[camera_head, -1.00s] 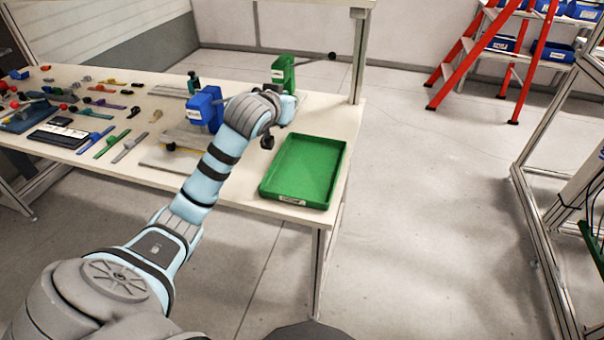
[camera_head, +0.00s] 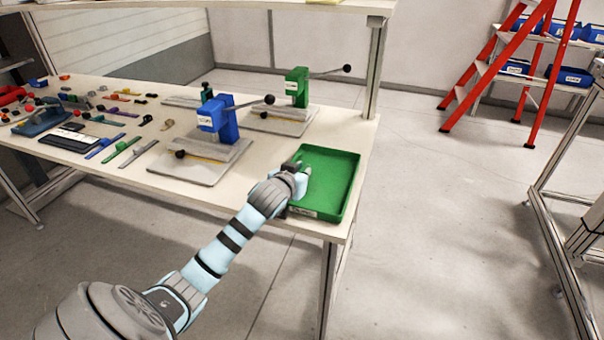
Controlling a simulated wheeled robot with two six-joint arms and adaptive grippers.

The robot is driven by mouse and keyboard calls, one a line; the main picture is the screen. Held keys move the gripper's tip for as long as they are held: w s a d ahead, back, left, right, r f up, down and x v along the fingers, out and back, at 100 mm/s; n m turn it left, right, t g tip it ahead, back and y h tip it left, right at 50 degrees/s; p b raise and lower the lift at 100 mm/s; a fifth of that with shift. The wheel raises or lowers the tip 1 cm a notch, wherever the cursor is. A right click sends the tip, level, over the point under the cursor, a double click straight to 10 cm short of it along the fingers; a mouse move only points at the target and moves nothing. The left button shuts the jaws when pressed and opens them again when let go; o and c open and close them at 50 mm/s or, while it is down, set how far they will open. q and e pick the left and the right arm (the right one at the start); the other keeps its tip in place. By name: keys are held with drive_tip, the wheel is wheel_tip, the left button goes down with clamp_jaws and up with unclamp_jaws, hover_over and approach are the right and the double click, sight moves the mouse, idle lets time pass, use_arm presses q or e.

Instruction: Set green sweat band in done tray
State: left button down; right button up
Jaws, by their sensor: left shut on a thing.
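The done tray is a green, shallow, rectangular tray (camera_head: 345,190) with a white label on its front edge. It lies at the right end of the workbench. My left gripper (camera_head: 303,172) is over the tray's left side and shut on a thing. My own wrist and fingers hide that thing, so I cannot make out the green sweat band there. My right gripper is not in view.
A blue lever press (camera_head: 218,120) and a green lever press (camera_head: 297,88) stand on plates behind and left of the tray. Several small coloured parts lie on the left of the bench (camera_head: 258,185). A bench post (camera_head: 374,75) rises behind the tray. The tray floor looks clear.

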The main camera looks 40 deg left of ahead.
use_arm(q)
drive_tip(key=c, duration=1.6)
unclamp_jaws()
drive_tip(key=p+v, duration=0.3)
drive_tip(key=v, duration=0.9)
drive_tip(key=shift+r+p, duration=0.1)
drive_tip(key=shift+p, duration=0.3)
